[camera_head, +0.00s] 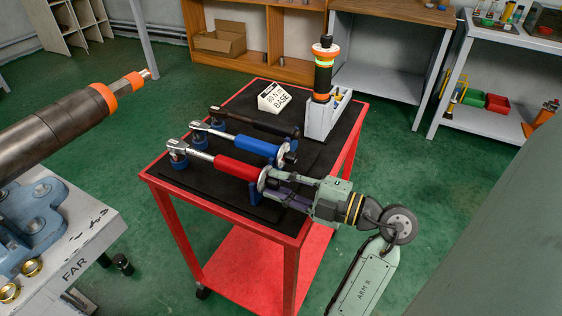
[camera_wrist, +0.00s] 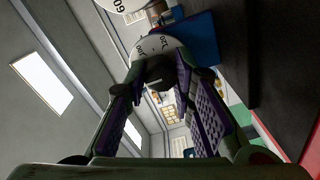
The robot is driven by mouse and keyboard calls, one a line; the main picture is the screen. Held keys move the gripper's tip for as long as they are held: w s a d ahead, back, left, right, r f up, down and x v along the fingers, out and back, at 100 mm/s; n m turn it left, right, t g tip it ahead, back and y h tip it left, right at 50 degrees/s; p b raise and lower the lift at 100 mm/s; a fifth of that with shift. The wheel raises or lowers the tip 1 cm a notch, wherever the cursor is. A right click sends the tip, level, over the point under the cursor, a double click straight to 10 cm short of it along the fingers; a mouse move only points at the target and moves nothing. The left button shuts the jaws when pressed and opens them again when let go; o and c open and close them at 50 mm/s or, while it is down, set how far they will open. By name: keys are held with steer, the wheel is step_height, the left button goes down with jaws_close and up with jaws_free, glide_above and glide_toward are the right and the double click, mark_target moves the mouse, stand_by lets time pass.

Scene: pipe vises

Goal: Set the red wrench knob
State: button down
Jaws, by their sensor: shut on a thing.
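The red wrench (camera_head: 238,168) lies on the black top of the red cart, nearest of three wrenches, its head at the left on a blue support. A pale dial disc (camera_head: 263,179) sits at the right end of its red grip. My gripper (camera_head: 276,186) reaches in from the right and is shut on the knob at this end, just behind the disc. In the wrist view the purple-padded fingers close around the dark knob (camera_wrist: 153,70), in front of the white marked dial (camera_wrist: 158,44). The fingers mostly hide the knob, and the setting cannot be read.
A blue wrench (camera_head: 240,143) and a black wrench (camera_head: 262,123) lie just behind. A white "BASE" sign (camera_head: 275,100) and a grey stand (camera_head: 328,115) with an upright tool are at the back of the cart. A grey table with a blue vise (camera_head: 35,225) stands at left.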

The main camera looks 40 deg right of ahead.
steer(key=c, duration=1.3)
jaws_free()
steer(key=shift+c, duration=0.2)
steer(key=v, duration=1.2)
steer(key=shift+s, duration=0.1)
